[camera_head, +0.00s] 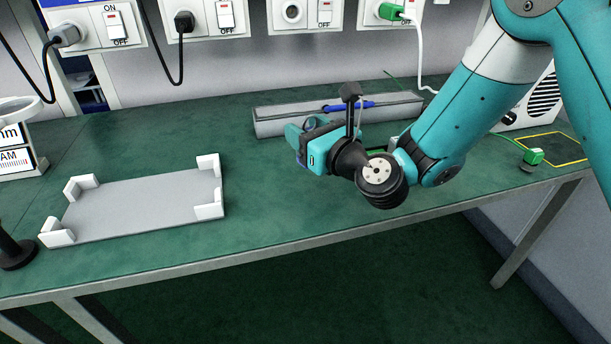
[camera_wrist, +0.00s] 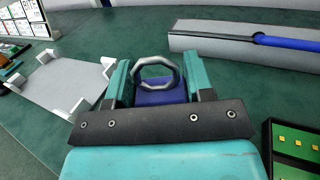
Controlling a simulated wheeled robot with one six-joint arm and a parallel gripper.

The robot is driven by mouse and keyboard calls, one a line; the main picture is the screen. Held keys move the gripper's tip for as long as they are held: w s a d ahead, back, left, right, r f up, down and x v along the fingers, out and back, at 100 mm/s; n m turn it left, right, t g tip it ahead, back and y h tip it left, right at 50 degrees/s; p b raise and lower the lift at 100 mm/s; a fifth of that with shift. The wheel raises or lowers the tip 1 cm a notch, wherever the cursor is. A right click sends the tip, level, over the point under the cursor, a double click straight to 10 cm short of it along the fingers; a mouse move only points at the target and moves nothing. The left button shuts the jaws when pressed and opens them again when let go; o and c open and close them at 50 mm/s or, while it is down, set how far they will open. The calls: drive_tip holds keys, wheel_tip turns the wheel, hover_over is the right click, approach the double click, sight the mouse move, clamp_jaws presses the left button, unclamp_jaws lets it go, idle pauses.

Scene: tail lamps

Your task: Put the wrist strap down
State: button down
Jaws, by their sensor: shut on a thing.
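My gripper (camera_wrist: 158,80) is shut on a dark blue piece with a grey ring, which I take to be the wrist strap (camera_wrist: 160,97). In the wrist view the blue part lies between the two teal fingers and the ring stands up at their far end. In the head view my gripper (camera_head: 297,140) is above the green bench, in front of the long grey block, and its own body hides most of what it holds. I cannot tell from these views how high the strap is above the bench.
A grey tray with white corner brackets (camera_head: 140,205) lies at the left. A long grey block (camera_head: 275,122) with a blue pen-like tool (camera_head: 350,105) lies behind my gripper. A green connector (camera_head: 533,156) is near a yellow-outlined square (camera_head: 556,148). Bare bench lies between tray and gripper.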

wheel_tip(320, 180, down, 6)
drive_tip(key=b, duration=0.4)
drive_tip(key=shift+r, duration=0.2)
drive_tip(key=shift+c, duration=2.4)
unclamp_jaws()
drive_tip(key=shift+s, duration=0.1)
